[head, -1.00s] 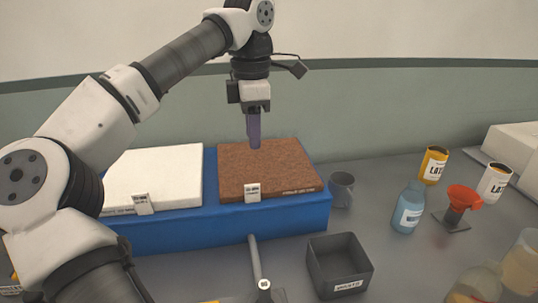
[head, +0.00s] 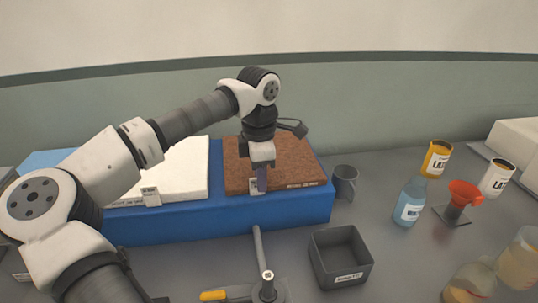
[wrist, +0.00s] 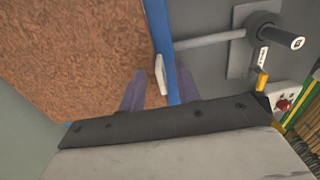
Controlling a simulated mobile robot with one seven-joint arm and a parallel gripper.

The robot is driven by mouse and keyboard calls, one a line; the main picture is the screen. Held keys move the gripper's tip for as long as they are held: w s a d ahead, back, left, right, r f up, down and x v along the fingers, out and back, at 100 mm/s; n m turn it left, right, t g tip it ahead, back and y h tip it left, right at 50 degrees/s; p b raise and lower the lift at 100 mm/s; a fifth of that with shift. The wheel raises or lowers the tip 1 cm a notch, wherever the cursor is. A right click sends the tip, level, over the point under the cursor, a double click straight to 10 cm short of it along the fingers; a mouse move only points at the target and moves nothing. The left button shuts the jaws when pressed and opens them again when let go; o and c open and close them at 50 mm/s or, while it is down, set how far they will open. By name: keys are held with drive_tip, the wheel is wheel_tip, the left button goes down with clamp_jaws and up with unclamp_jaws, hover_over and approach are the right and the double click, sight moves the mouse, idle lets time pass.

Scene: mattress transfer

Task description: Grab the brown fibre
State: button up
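The brown fibre (head: 285,160) is a flat, rough brown slab on the right half of a long blue base (head: 285,211). It fills the left of the wrist view (wrist: 75,50). A small white tag (wrist: 160,73) stands at its front edge. My gripper (head: 262,184) is at that front edge, pointing down, and hides part of the tag in the head view. In the wrist view its two purple fingers (wrist: 160,90) are apart, one over the slab and one beyond the blue edge, with the tag between them. I cannot tell whether they touch anything.
A white slab (head: 185,170) lies on the base's left half. A lever (head: 261,250) stands in front of the base. A dark open bin (head: 340,258), a grey mug (head: 345,182), a blue bottle (head: 410,203) and a red funnel (head: 464,193) stand to the right.

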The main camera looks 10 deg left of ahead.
drive_tip(key=shift+f, duration=0.45)
drive_tip(key=shift+c, duration=0.2)
clamp_jaws()
drive_tip(key=shift+r, duration=0.15)
